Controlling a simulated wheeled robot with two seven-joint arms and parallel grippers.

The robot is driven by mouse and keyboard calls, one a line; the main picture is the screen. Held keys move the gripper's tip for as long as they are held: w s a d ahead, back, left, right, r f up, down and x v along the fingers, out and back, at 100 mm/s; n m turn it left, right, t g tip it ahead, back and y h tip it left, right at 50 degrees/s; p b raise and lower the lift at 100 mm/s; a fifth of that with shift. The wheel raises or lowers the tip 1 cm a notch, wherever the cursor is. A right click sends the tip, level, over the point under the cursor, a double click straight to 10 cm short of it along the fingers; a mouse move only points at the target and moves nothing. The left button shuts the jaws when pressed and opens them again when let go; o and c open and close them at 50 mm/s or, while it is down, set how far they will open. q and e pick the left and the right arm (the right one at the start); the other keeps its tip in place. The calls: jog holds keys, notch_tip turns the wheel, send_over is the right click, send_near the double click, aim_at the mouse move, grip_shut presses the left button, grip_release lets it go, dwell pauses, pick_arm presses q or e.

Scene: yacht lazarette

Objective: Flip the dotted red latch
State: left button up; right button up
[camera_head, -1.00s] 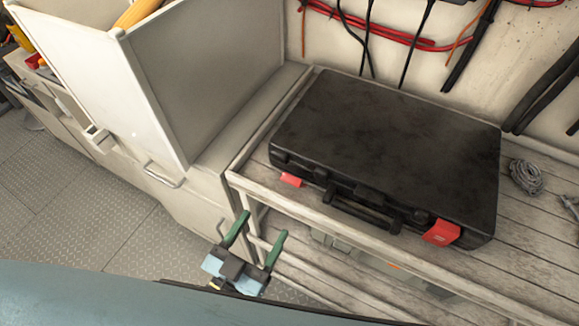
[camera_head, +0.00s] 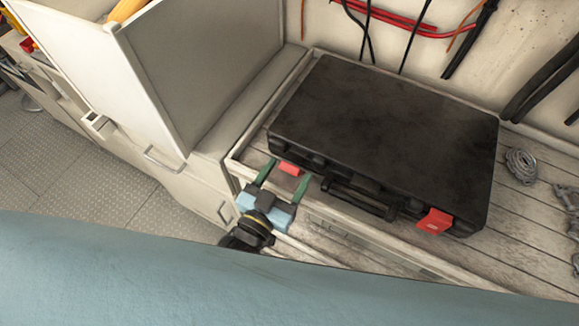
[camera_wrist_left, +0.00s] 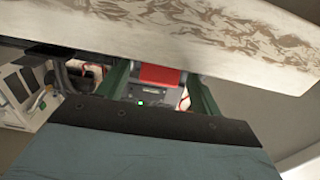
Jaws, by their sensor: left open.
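A closed black case (camera_head: 385,130) lies flat on the slatted shelf, with two red latches on its front side. The left red latch (camera_head: 290,168) is small and plain from here; in the left wrist view a red latch (camera_wrist_left: 160,77) shows between my green fingers. The right red latch (camera_head: 435,221) is larger and has a pale mark. I cannot make out dots on either one. My left gripper (camera_head: 288,171) is open, with one finger on each side of the left latch. Whether the fingers touch it is unclear. My right gripper is out of view.
The case's black handle (camera_head: 358,196) lies between the latches. The shelf has a raised pale rim (camera_head: 241,166). A coil of grey rope (camera_head: 521,166) lies right of the case. A pale cabinet (camera_head: 215,70) stands close on the left. Cables hang behind.

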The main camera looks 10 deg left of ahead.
pick_arm(q)
jog(key=shift+x, duration=0.95)
jog(key=shift+c, duration=0.2)
jog(key=c, duration=0.9)
jog(key=shift+s+f+b, duration=0.1)
jog(key=shift+f+b, duration=0.25)
jog(key=shift+b, duration=0.45)
jog(key=shift+c, duration=0.2)
jog(key=shift+s+a+t+b, duration=0.1)
jog(key=shift+t+b, duration=0.4)
jog(key=shift+t, duration=0.1)
jog(key=o, duration=1)
